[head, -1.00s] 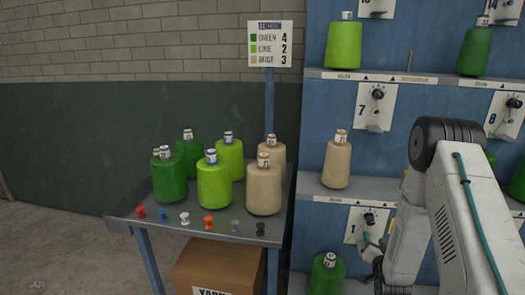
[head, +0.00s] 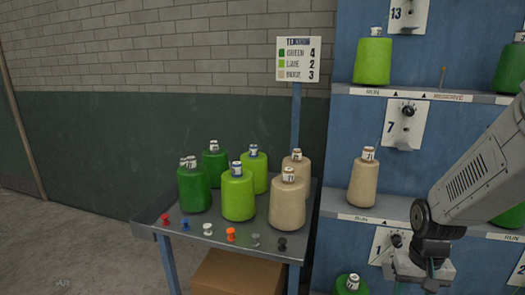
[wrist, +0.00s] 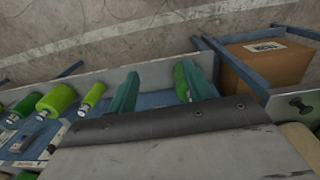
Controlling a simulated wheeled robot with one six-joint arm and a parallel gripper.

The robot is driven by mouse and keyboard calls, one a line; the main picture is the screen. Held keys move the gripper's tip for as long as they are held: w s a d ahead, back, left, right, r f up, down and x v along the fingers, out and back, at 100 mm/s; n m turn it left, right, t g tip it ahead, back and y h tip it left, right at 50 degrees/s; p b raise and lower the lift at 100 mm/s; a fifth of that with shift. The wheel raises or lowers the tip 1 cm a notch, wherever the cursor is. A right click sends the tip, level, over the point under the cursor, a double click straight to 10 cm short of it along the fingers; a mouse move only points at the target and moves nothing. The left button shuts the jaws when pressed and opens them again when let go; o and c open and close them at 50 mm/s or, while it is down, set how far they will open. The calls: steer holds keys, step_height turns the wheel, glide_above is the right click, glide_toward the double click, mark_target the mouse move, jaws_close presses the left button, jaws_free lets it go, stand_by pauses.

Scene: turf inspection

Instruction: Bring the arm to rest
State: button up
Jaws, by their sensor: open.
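My gripper (wrist: 160,88) shows in the wrist view with its two teal fingers spread apart and nothing held between them. A green cone (wrist: 182,82) shows beside the right finger, partly hidden by it; I cannot tell whether they touch. In the head view my arm reaches in from the right edge and bends down at a dark joint, in front of the lower part of the blue rack (head: 340,235). My fingertips are not clear there.
A grey table (head: 148,218) holds green, lime and beige cones, with coloured pins along its front. A cardboard box (head: 238,275) sits below. A sign (head: 298,60) stands behind. The rack bears a beige cone (head: 363,182) and a lime cone (head: 373,62). Floor at left is clear.

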steer(key=s+a+r+n+t, duration=0.1)
steer(key=s+a+r, duration=0.2)
steer(key=s+r, duration=0.5)
steer(key=s+a+r+n, duration=0.1)
steer(key=s+a+r, duration=0.3)
steer(key=s+r, duration=0.3)
step_height(320, 180, up, 4)
steer(key=shift+s+a+r+n+t, duration=0.1)
steer(key=shift+s+a+n+t, duration=0.15)
steer(key=shift+s+n+t, duration=0.15)
